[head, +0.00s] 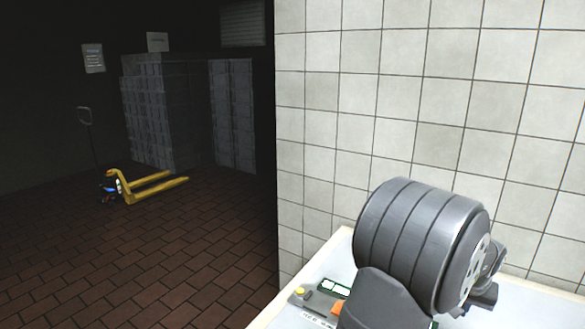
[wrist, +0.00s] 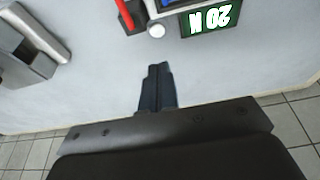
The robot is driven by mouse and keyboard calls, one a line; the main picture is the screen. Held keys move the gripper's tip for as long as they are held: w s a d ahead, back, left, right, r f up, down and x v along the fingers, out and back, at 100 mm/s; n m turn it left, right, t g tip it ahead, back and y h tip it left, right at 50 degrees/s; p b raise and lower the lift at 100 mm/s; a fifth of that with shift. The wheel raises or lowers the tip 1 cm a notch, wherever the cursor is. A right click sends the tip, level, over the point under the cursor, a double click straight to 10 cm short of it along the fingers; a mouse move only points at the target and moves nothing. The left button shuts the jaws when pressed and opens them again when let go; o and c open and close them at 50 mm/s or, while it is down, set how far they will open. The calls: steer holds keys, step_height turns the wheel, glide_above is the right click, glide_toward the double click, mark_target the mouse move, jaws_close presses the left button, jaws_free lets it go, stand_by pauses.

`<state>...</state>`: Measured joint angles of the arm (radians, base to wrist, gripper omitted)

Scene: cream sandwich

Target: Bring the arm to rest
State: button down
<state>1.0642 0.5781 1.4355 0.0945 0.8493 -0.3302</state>
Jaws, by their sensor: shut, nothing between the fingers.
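My gripper (wrist: 158,68) shows in the wrist view with its dark fingers together and nothing between them. It is over a pale tabletop, apart from the things on it. In the head view my grey arm (head: 415,240) fills the lower right in front of the table, and it hides much of the tabletop. The gripper's fingers cannot be made out in the head view.
The white table (head: 280,312) stands against a tiled wall (head: 450,100). In the wrist view a green display reading "20 N" (wrist: 210,18) and a grey metal object (wrist: 25,50) lie beyond the fingers. A yellow pallet truck (head: 150,185) stands on the brick floor at left.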

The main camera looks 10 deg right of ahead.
steer(key=x, duration=0.4)
steer(key=shift+w+d+f, duration=0.15)
steer(key=shift+f, duration=0.05)
steer(key=v, duration=0.6)
steer(key=shift+r, duration=0.25)
